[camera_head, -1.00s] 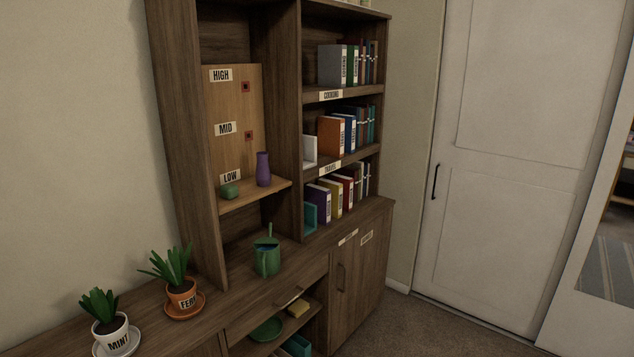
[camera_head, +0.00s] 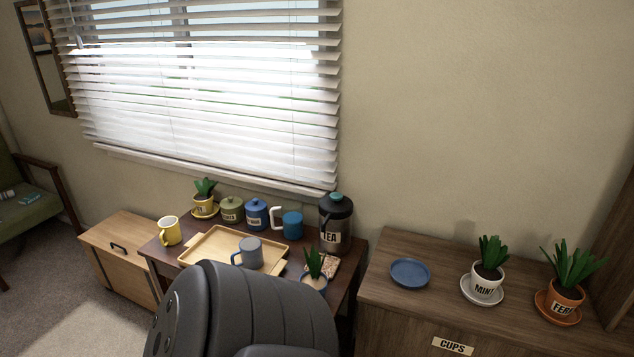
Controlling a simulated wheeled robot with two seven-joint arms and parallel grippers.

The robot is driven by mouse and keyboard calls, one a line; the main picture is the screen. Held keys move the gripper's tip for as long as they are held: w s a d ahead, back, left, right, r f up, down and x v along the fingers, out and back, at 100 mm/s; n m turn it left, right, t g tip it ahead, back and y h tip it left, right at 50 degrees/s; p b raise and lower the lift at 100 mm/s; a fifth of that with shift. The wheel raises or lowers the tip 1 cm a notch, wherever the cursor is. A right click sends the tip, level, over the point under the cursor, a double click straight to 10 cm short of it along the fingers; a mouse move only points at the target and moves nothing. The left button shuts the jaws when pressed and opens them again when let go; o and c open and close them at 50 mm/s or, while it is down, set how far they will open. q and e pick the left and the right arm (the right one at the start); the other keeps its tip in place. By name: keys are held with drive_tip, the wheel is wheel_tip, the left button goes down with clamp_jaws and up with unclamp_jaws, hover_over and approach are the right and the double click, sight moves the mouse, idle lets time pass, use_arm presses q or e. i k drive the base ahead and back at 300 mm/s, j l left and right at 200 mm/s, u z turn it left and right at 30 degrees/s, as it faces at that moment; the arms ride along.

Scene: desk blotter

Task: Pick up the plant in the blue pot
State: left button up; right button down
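A small green plant (camera_head: 314,264) stands at the front right of the dark side table. Its pot is mostly hidden behind my dark grey arm; the little of the rim that shows looks bluish, but its colour is hard to tell. An empty blue saucer (camera_head: 410,273) lies on the wooden cabinet to the right. A plant in a white MINT pot (camera_head: 487,284), one in an orange FERN pot (camera_head: 563,298) and one in a yellow pot (camera_head: 204,203) also show. Neither gripper is in view.
The side table holds a wooden tray (camera_head: 211,250) with a grey mug (camera_head: 250,252), a yellow mug (camera_head: 169,231), canisters, a blue mug (camera_head: 292,224) and a TEA flask (camera_head: 336,222). The wooden cabinet top (camera_head: 392,312) is clear in front of the saucer.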

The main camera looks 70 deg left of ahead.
sight(314, 277)
drive_tip(key=u, duration=2.25)
drive_tip(key=l+u, duration=0.15)
drive_tip(key=l, duration=0.15)
